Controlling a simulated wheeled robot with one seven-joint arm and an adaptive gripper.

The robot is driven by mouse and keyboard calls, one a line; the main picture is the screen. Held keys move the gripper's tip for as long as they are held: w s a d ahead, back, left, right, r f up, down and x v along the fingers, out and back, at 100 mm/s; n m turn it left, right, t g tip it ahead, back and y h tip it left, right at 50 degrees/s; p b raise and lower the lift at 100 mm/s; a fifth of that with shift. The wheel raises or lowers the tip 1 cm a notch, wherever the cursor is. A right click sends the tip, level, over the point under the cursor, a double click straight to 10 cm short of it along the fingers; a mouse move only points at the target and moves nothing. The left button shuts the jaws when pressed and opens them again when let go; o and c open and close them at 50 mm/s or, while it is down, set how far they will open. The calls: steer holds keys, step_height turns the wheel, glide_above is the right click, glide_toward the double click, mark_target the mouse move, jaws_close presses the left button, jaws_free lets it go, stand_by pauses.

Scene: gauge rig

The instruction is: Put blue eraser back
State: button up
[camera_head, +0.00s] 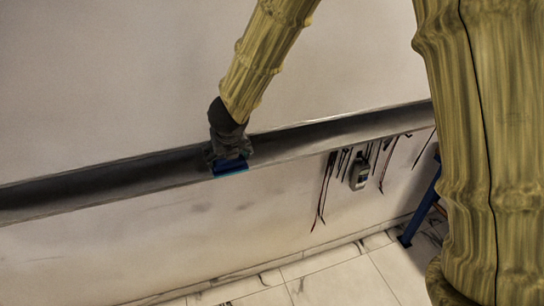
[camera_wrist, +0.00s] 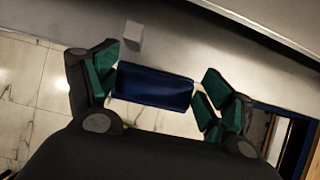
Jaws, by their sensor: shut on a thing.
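The blue eraser (camera_wrist: 152,87) is a dark blue block between the two green-padded fingers of my gripper (camera_wrist: 157,90) in the wrist view. My gripper is shut on it, with one finger at each end. In the head view my gripper (camera_head: 229,160) is at the long dark ledge (camera_head: 130,182) on the wall, and the blue eraser (camera_head: 230,167) shows just below it, at the ledge's front edge. I cannot tell whether the eraser touches the ledge.
Several dark cables and a grey device (camera_head: 359,172) hang on the wall below the ledge, right of my gripper. A blue post (camera_head: 421,208) stands at the right. The tiled floor (camera_head: 330,278) is below. The ledge looks bare to the left.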

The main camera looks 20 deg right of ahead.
steer(key=shift+w+d+r, duration=0.15)
steer(key=shift+w+d, duration=0.05)
steer(key=shift+d, duration=0.1)
steer(key=w+d, duration=0.2)
steer(key=d, duration=0.2)
steer(key=w+d+f+p, duration=0.1)
steer(key=w+d, duration=0.1)
steer(key=d, duration=0.3)
steer(key=w+d, duration=0.2)
steer(key=d, duration=0.3)
steer(key=shift+f, duration=0.15)
step_height(320, 180, down, 4)
steer(key=b, duration=0.3)
steer(key=shift+w+b, duration=0.1)
steer(key=shift+b, duration=0.2)
steer(key=shift+r, duration=0.2)
steer(key=o, duration=1)
